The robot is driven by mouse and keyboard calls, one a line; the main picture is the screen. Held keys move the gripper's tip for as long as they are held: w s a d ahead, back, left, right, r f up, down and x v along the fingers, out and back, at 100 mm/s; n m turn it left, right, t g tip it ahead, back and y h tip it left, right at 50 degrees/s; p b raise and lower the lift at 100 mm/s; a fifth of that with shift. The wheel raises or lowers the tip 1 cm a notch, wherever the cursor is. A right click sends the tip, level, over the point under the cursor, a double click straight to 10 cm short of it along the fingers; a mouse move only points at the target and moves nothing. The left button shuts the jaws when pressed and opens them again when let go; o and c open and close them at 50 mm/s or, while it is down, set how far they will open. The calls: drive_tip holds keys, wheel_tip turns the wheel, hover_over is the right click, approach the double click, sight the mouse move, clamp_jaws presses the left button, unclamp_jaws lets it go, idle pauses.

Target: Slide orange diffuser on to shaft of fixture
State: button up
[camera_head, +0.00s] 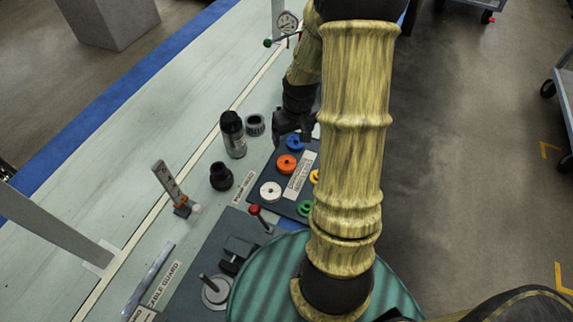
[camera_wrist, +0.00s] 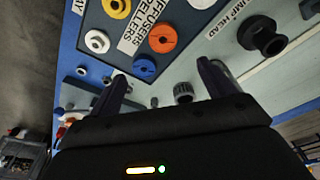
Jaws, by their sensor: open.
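The orange diffuser (camera_head: 287,164) lies flat on a dark board beside a label, between a blue one and a white one. It also shows in the wrist view (camera_wrist: 163,39), beyond my fingertips and touching neither. My gripper (camera_head: 291,134) is open and empty near the board's far end, by the blue piece (camera_head: 295,143). In the wrist view its fingers (camera_wrist: 162,80) are spread apart, with the blue piece (camera_wrist: 145,67) showing between them. A thin upright shaft (camera_head: 207,282) stands on a round grey base (camera_head: 217,295) on a dark plate, seemingly the fixture. No diffuser is on that shaft.
A white piece (camera_head: 270,191) and a green piece (camera_head: 305,208) lie on the board. A dark bottle (camera_head: 233,135), a black fitting (camera_head: 221,177) and a grey ring (camera_head: 255,125) stand left of it. A red-topped lever (camera_head: 254,210) rises between board and shaft. My arm hides the board's right side.

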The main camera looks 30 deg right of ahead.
drive_tip(key=b, duration=0.2)
hover_over(287, 160)
drive_tip(key=s, duration=0.2)
wheel_tip(287, 160, down, 10)
drive_tip(key=shift+f, duration=0.1)
drive_tip(key=shift+w+a+f+b, duration=0.1)
drive_tip(key=shift+w+f, duration=0.05)
drive_tip(key=shift+f, duration=0.7)
drive_tip(key=shift+w+a+f+b, duration=0.1)
drive_tip(key=shift+w+a+f, duration=0.1)
drive_tip(key=shift+f, duration=0.7)
drive_tip(key=shift+w+a+f+b, duration=0.1)
drive_tip(key=shift+w+f, duration=0.05)
drive_tip(key=shift+f, duration=0.7)
drive_tip(key=c, duration=1.1)
drive_tip(key=shift+r, duration=0.15)
wheel_tip(287, 160, up, 10)
drive_tip(key=shift+f+p, duration=0.1)
drive_tip(key=shift+p, duration=0.75)
